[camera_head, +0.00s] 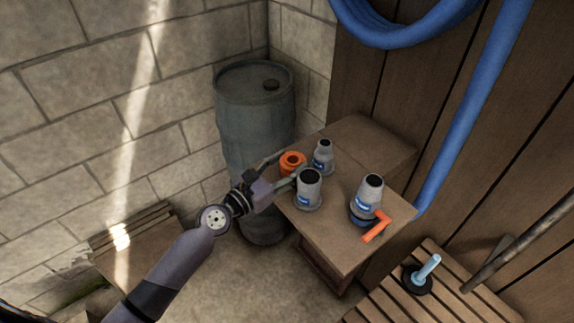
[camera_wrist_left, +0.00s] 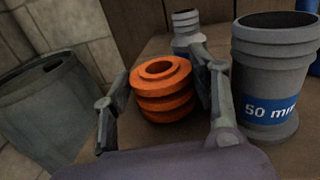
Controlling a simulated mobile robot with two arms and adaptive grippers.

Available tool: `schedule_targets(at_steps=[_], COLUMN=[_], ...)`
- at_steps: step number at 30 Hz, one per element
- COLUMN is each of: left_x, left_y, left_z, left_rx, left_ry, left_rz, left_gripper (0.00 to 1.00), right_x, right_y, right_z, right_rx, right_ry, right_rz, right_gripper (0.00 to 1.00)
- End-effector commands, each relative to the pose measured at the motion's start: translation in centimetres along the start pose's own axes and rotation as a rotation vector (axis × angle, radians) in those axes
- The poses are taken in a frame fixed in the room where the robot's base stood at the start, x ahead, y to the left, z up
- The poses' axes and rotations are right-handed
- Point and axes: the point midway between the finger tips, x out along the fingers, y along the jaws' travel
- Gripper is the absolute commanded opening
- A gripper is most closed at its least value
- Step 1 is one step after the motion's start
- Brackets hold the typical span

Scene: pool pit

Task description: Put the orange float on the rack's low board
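The orange float (camera_head: 292,161), a ribbed ring with a hole in its top, stands upright on a wooden table (camera_head: 345,245). It also shows in the left wrist view (camera_wrist_left: 164,88). My left gripper (camera_head: 282,168) is open, with one finger on either side of the float. In the left wrist view the fingers (camera_wrist_left: 162,92) show gaps to the float's sides. A low slatted wooden board (camera_head: 140,235) lies at the lower left, partly behind my left arm. I cannot tell if it is the rack's low board. My right gripper is out of view.
Grey fittings (camera_head: 309,190), (camera_head: 323,158) and (camera_head: 368,194) stand near the float. An orange handle (camera_head: 376,228) is beside the right one. A barrel (camera_head: 254,110) is behind. A slatted surface (camera_head: 450,295) at lower right holds a blue-handled tool (camera_head: 428,266).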

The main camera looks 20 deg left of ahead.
Motion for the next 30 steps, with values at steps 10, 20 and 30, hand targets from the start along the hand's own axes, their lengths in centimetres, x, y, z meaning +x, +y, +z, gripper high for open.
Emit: schedule_targets(at_steps=[10, 20, 30], left_x=[0.0, -4.1, -10.6], left_y=[0.0, 0.0, 0.0], left_z=[0.1, -0.1, -0.1], left_rx=[0.000, 0.000, 0.000], left_ry=[0.000, 0.004, 0.003], left_rz=[0.000, 0.000, 0.000], left_gripper=[0.60, 0.60, 0.60], right_x=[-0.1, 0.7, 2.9], right_y=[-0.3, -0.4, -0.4], right_z=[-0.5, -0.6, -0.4], right_rx=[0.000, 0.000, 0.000], right_ry=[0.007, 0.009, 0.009], right_rz=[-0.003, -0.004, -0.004], right_gripper=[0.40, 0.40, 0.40])
